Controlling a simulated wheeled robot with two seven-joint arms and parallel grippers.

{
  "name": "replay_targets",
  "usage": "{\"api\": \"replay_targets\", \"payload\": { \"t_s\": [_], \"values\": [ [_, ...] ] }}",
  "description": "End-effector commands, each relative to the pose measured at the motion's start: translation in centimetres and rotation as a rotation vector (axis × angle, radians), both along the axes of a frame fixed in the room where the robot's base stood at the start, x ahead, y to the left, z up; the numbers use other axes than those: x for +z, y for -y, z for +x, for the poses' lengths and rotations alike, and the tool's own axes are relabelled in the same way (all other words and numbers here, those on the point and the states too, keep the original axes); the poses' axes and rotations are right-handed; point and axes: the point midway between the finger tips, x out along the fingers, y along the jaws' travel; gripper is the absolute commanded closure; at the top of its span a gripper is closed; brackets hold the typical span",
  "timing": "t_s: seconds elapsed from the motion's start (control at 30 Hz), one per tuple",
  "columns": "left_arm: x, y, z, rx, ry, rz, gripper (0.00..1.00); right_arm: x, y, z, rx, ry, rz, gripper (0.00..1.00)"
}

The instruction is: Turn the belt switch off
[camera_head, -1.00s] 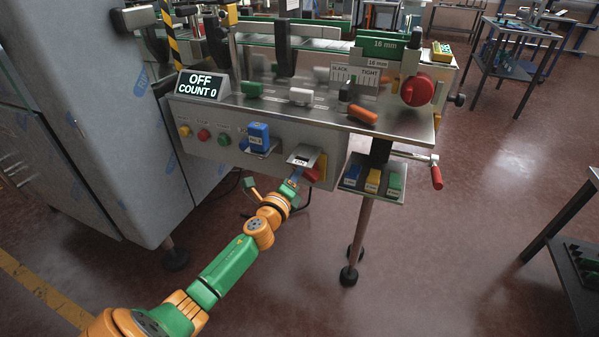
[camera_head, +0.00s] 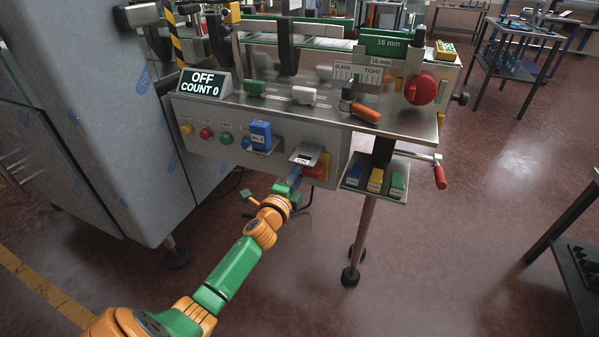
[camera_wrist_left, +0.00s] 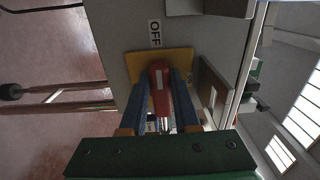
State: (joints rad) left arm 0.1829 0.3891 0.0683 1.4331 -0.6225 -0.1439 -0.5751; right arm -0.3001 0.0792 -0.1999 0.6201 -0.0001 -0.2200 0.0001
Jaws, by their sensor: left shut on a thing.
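The belt switch is a red handle (camera_wrist_left: 160,88) on a yellow plate (camera_wrist_left: 137,66) on the machine's front panel. In the left wrist view an OFF label (camera_wrist_left: 155,33) sits just beyond the plate. In the head view the red handle (camera_head: 316,171) is partly hidden, below a bracket with an ON label (camera_head: 303,160). My left gripper (camera_head: 297,177) reaches up to the switch from below. In the left wrist view its blue fingers (camera_wrist_left: 159,82) are on both sides of the red handle, shut on it. The handle's exact turn is hard to tell. My right gripper is not in view.
A display (camera_head: 204,83) reads OFF, COUNT 0. Yellow, red and green buttons (camera_head: 206,133) and a blue block (camera_head: 260,135) are left of the switch. A tray (camera_head: 374,194) of coloured blocks and a red-handled crank (camera_head: 439,176) are to the right. The floor below is mostly open.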

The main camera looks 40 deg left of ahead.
Motion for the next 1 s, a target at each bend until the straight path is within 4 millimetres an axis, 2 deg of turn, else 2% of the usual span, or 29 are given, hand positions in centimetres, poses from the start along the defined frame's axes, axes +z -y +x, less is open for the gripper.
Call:
{"api": "replay_targets", "payload": {
  "t_s": [0.37, 0.4, 0.5, 0.83, 1.0],
  "values": [
    [-0.3, 0.1, 0.0, 0.000, -0.004, -0.010, 1.00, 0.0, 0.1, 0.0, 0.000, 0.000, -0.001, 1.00],
    [-0.3, 0.1, 0.0, 0.000, -0.004, -0.010, 0.67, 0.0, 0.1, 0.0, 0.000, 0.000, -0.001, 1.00],
    [-0.2, 0.0, 0.0, 0.000, -0.003, -0.009, 0.40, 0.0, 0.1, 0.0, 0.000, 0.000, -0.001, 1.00],
    [-0.1, 0.1, -0.3, 0.000, 0.000, -0.007, 0.40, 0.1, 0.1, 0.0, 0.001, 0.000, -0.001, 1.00],
    [-0.1, 0.7, -2.9, -0.001, -0.003, -0.008, 0.40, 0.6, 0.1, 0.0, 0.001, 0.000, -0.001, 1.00]
  ]
}}
